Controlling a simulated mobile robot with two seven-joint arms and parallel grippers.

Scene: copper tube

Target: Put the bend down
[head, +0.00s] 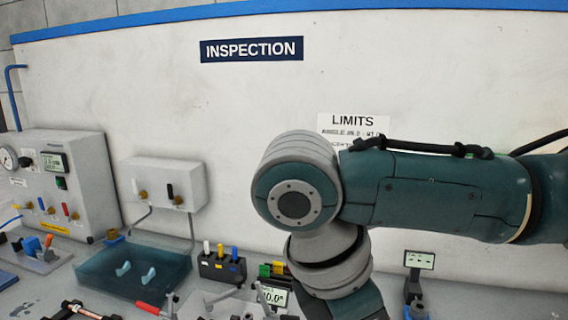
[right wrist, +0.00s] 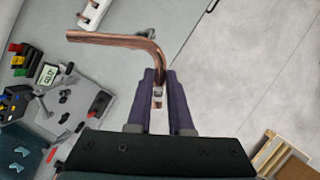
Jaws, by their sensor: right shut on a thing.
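The bend (right wrist: 140,46) is a copper tube with a rounded corner, seen in the right wrist view. One leg runs to the left and the other comes down between my fingers. My right gripper (right wrist: 160,92) is shut on the lower leg and holds the bend. The bend appears raised above the bench and floor. In the head view my right arm crosses from the right, and its gripper and the bend are out of frame below. My left gripper is not in view.
A blue tray (head: 168,271) with pale supports sits on the bench at left. A test box (head: 88,172) with a gauge stands behind it. A holder with coloured handles (head: 222,268) and a small display (head: 275,296) stand near my arm. A wooden crate (right wrist: 290,163) is at lower right.

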